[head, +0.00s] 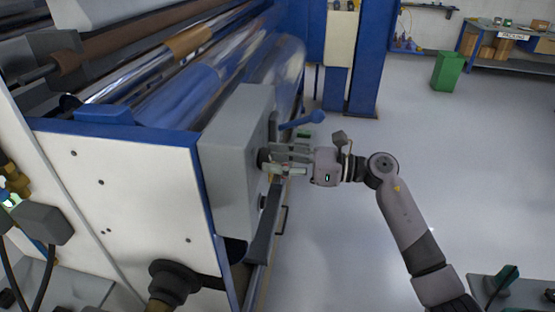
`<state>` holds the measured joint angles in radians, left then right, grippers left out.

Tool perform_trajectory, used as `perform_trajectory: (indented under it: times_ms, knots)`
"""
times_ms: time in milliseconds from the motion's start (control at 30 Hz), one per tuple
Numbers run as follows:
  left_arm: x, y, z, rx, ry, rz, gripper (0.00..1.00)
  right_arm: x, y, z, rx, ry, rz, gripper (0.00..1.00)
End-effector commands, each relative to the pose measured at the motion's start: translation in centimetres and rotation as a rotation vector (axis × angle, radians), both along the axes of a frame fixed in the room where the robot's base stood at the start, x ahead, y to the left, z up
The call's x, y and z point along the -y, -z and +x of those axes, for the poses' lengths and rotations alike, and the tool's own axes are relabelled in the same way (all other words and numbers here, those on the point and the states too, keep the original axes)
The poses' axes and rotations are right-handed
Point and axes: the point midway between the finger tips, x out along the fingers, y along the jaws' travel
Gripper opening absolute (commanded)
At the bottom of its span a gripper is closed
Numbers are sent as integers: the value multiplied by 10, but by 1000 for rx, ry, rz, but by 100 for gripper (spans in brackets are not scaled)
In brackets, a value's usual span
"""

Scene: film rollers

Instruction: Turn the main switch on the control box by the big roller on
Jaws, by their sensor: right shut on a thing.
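The grey control box (228,150) is mounted at the end of the big roller machine, left of the picture's middle. A small dark round knob (263,158) on its right face looks like the main switch. My right gripper (272,160) reaches in from the right and is shut on this knob. The fingers hide part of the knob, so its turned position cannot be told. My left gripper is not in view.
The big shiny roller (185,95) lies behind the box. A blue lever (302,120) sticks out just beyond my gripper. A green bin (447,71) and a workbench (510,62) stand far right. The grey floor between is clear.

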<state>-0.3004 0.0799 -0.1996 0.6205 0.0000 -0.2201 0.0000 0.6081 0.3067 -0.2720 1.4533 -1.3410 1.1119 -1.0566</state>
Motion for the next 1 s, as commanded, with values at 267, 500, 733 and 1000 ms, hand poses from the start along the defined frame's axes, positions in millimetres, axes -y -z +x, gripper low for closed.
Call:
perform_trajectory:
  times_ms: [267, 500, 733, 1000]
  knots:
    - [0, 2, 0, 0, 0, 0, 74, 1, 1, 0, -77, 2, 19, 14]
    - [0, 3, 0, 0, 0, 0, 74, 1, 0, 0, -248, 2, 64, 14]
    - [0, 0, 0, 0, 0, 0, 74, 1, 0, 1, -460, 3, 121, 14]
    - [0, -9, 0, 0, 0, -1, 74, 1, -1, 1, -710, 1, 188, 14]
